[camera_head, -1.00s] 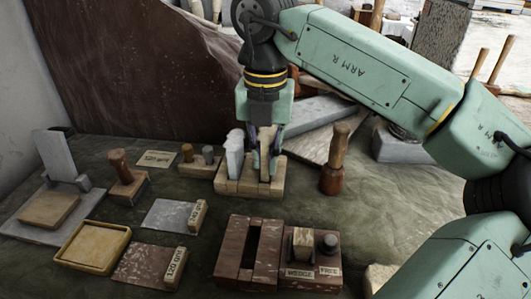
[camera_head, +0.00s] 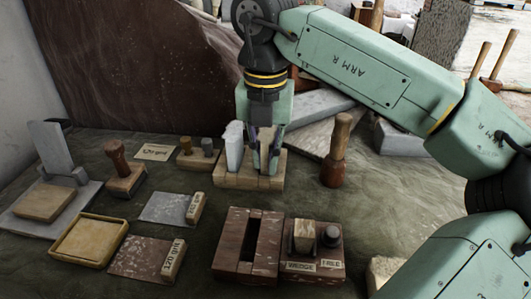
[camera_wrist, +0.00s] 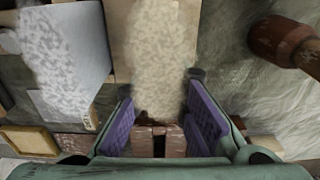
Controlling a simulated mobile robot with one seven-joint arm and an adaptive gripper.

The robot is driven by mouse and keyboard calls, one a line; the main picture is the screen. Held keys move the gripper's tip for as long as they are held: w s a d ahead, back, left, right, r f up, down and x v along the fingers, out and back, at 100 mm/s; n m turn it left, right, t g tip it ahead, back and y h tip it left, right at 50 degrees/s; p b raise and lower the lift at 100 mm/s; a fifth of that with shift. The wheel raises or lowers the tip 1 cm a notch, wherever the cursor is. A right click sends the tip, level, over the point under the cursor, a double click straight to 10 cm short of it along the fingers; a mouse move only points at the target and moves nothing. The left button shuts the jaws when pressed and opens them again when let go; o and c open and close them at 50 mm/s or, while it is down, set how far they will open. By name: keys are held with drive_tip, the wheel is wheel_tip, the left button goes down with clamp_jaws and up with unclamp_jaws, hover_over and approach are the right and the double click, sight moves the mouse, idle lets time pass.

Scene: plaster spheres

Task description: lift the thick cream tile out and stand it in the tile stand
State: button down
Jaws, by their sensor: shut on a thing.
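My gripper (camera_head: 265,168) points down over a pale wooden rack (camera_head: 236,183) and is shut on the thick cream tile. In the wrist view the mottled cream tile (camera_wrist: 158,55) lies between the purple finger pads of my gripper (camera_wrist: 160,100). In the head view the fingers hide most of it, and it appears to be still in the rack. A white tile (camera_head: 233,145) stands upright in the rack just left, also in the wrist view (camera_wrist: 62,60). A red-brown block with a dark slot (camera_head: 228,255), seemingly the tile stand, lies in front of the rack.
A wooden mallet (camera_head: 338,150) stands close right of the rack. A block with WEDGE and FREE labels (camera_head: 315,277) adjoins the slotted block. A yellow tray (camera_head: 75,256), a stamp (camera_head: 119,160) and flat slabs lie left. A stone slab leans behind.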

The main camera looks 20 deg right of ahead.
sight(265, 141)
drive_tip(key=shift+f, duration=0.15)
drive_tip(key=c, duration=1.5)
unclamp_jaws()
drive_tip(key=shift+c, duration=0.2)
drive_tip(key=shift+r+p, duration=1.3)
drive_tip(key=shift+r, duration=0.75)
drive_tip(key=shift+f, duration=0.1)
